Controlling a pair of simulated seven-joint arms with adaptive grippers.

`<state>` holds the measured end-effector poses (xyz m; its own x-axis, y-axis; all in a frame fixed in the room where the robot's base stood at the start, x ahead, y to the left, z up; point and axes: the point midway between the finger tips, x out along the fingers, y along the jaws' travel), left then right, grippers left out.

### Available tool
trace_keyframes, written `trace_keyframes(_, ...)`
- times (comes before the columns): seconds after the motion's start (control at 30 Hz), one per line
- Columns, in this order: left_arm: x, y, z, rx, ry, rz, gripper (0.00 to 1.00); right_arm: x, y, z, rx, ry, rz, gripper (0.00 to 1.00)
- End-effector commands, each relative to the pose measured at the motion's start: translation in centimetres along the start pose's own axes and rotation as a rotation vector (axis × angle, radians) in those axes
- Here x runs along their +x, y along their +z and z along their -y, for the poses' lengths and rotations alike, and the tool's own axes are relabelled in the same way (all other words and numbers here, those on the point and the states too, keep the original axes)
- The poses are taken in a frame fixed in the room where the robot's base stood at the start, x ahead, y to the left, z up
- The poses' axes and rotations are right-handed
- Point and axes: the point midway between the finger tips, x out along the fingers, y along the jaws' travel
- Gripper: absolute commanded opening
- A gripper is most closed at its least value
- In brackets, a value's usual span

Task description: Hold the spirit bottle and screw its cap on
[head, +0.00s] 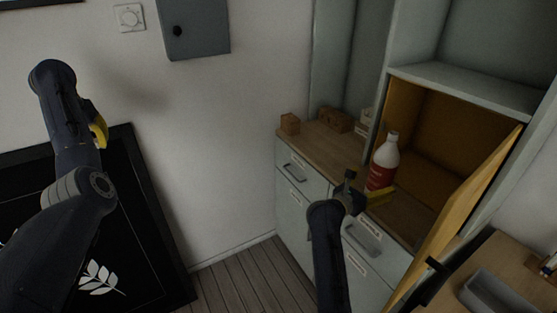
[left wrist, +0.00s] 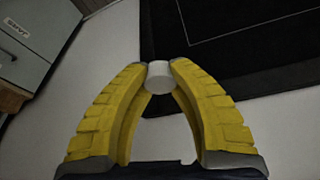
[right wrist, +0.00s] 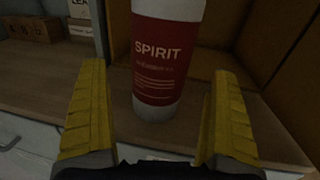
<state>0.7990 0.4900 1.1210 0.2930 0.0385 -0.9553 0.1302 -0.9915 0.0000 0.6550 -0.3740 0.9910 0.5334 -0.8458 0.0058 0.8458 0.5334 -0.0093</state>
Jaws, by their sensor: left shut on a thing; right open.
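The spirit bottle (head: 382,172) is white with a red label and stands upright on the wooden counter, by the open cupboard. In the right wrist view the bottle (right wrist: 168,60) shows large, its top cut off by the frame. My right gripper (right wrist: 157,70) is open, with its yellow fingers to either side of the bottle in that view; I cannot tell whether they touch it. My left gripper (head: 100,130) is raised at the far left, away from the counter. In the left wrist view its fingertips (left wrist: 159,66) are shut on a small white cap (left wrist: 159,80).
The cupboard's orange-yellow door (head: 462,205) stands open right of the bottle. Small brown blocks (head: 290,124) sit at the counter's far end. A grey tray (head: 497,292) lies at the lower right. A black panel (head: 135,205) is on the left.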

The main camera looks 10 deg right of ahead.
Motion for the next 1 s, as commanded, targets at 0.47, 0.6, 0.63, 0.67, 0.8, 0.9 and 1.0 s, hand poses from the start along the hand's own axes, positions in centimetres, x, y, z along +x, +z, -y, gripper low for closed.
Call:
trace_keyframes(0.47,0.0,0.0,0.0,0.0,0.0,0.0,0.13,0.3,0.0,0.1,0.01,-0.003,-0.006,0.96)
trace_keyframes(0.6,0.0,0.0,0.0,0.0,0.0,0.0,0.13,1.0,0.0,0.1,0.009,-0.003,-0.005,0.96)
trace_keyframes(0.63,0.0,0.0,0.0,0.0,0.0,0.0,0.13,1.2,0.0,0.1,0.009,-0.004,-0.005,0.96)
trace_keyframes(0.67,0.0,0.0,0.0,0.0,0.0,0.0,0.13,1.4,0.0,0.1,0.009,-0.004,-0.004,0.96)
trace_keyframes(0.8,0.0,0.0,0.0,0.0,0.0,0.0,0.13,2.9,0.1,0.1,0.009,-0.004,-0.005,0.96)
trace_keyframes(0.9,0.0,0.0,0.0,0.0,0.0,0.0,0.13,3.9,0.1,0.1,0.008,-0.003,-0.004,0.96)
trace_keyframes(1.0,0.0,0.0,0.0,0.0,0.0,0.0,0.13,4.8,0.0,0.1,0.009,-0.002,-0.005,0.96)
